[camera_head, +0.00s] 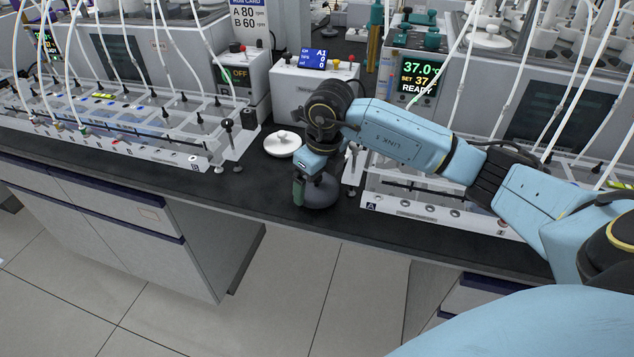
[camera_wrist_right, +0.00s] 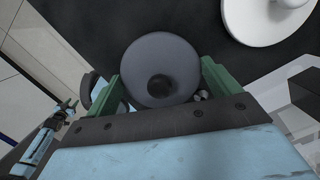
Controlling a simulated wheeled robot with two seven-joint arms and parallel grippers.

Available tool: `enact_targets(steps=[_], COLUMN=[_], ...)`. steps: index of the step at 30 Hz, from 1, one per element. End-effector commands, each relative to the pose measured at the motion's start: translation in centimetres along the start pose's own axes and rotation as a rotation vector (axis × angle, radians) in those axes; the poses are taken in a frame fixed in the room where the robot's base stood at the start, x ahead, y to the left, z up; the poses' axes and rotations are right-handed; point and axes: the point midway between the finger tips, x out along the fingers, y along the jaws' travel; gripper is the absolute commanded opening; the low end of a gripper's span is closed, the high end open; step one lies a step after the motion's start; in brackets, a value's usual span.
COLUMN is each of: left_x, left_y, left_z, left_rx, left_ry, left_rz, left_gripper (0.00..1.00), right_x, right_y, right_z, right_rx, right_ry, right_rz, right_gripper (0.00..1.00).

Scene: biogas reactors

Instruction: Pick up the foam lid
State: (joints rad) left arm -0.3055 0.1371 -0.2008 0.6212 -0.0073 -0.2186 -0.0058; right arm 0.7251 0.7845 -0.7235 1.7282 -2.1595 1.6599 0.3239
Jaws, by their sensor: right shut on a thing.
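My right gripper (camera_head: 312,184) reaches down at the front edge of the black bench. Its green fingers are closed on a round dark grey lid (camera_head: 322,193), which I take for the foam lid. In the right wrist view, the grey lid (camera_wrist_right: 158,62) sits between the fingers, with a dark round knob or recess at its middle. I cannot tell whether the lid still touches the bench. A white round lid with a knob (camera_head: 279,145) lies on the bench behind and to the left of the gripper.
A left rack of reactors (camera_head: 150,140) and a right rack (camera_head: 425,208) with tubes flank the gripper closely. A white control box (camera_head: 300,92) stands behind. The bench front (camera_head: 255,200) left of the gripper is clear.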

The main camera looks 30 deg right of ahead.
Motion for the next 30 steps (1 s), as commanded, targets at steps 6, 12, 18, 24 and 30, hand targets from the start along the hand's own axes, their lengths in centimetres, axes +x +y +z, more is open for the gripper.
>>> enact_targets(steps=[6,12,18,24,30], left_x=[-1.0,-3.1,-5.9,-8.9,-11.1], left_y=[-0.6,-0.5,2.7,4.9,3.7], left_z=[-0.2,-0.7,-2.0,-2.8,-2.4], left_rx=[-0.006,-0.017,-0.035,-0.036,-0.032], left_ry=[-0.005,-0.001,0.017,0.027,0.019], left_rz=[-0.007,-0.003,0.039,0.069,0.056], left_gripper=[0.36,0.36,0.36,0.36,0.36], right_x=[-1.6,-4.4,-8.0,-12.1,-15.4], right_y=[0.0,0.0,0.0,0.0,0.0], right_z=[0.2,0.7,1.2,1.9,2.4], right_rx=[0.0,-0.001,0.0,0.0,0.0], right_ry=[-0.001,-0.002,-0.002,-0.002,-0.002], right_rz=[0.0,-0.001,0.0,0.0,0.0], right_gripper=[0.67,0.67,0.67,0.67,0.67])
